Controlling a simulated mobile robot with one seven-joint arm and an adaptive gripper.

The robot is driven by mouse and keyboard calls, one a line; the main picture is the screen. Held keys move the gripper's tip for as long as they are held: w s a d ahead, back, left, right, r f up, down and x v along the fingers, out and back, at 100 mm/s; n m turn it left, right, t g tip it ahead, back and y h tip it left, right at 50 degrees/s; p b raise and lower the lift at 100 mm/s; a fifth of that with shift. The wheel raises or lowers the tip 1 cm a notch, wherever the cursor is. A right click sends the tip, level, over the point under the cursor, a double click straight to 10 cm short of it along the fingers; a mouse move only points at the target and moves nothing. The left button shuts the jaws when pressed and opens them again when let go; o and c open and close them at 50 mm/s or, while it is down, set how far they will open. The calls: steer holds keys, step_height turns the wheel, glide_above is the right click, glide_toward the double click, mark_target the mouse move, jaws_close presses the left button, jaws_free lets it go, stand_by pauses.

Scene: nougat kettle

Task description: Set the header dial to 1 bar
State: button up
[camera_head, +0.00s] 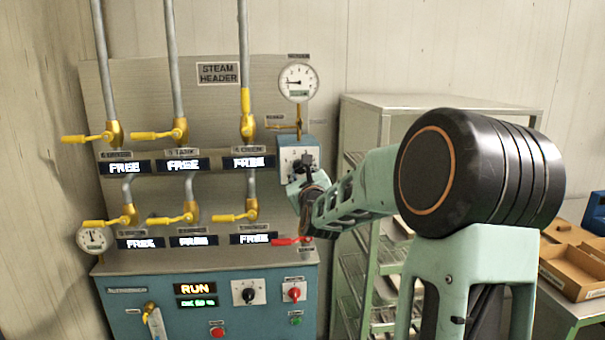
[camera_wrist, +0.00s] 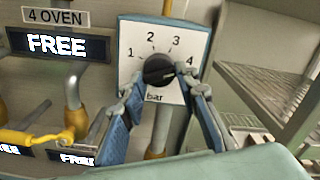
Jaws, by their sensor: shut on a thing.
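The header dial is a black round knob (camera_wrist: 158,69) on a white plate marked 1 to 4 and "bar" (camera_wrist: 185,45), on a blue box. In the head view the dial's plate (camera_head: 290,158) is partly covered by my gripper (camera_head: 303,167). In the wrist view my gripper (camera_wrist: 162,80) has its fingers on either side of the knob and is shut on it. A pale mark on the knob seems to lie toward the 4 side, but the exact setting is hard to tell. A round pressure gauge (camera_head: 298,82) above has its needle pointing left.
Yellow valve levers (camera_head: 160,135) and "FREE" displays (camera_head: 183,165) fill the panel to the left. A red lever (camera_head: 290,241) sits just below my gripper. A metal rack (camera_head: 375,270) stands close on the right. Cardboard boxes (camera_head: 575,270) lie at far right.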

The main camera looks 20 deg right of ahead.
steer(key=shift+f+n+b, duration=0.1)
steer(key=shift+n+b, duration=0.2)
steer(key=shift+b, duration=0.15)
steer(key=shift+n+b, duration=1)
steer(key=shift+b, duration=0.25)
steer(key=n+b, duration=0.3)
steer(key=b, duration=0.1)
steer(key=shift+n, duration=0.3)
steer(key=n+b, duration=0.3)
steer(key=shift+n+b, duration=0.3)
steer(key=shift+b, duration=0.05)
steer(key=n+b, duration=0.3)
steer(key=shift+d+n, duration=0.1)
steer(key=shift+n, duration=0.2)
steer(key=n+b, duration=0.1)
steer(key=n, duration=0.1)
steer(key=n+b, duration=0.1)
steer(key=n, duration=0.1)
steer(key=n+b, duration=0.2)
steer(key=shift+r, duration=0.3)
steer(key=n+b, duration=0.1)
steer(key=n, duration=0.3)
steer(key=shift+r, duration=0.1)
steer(key=shift+n+b, duration=0.75)
steer(key=shift+n, duration=0.95)
steer(key=shift+r, duration=0.1)
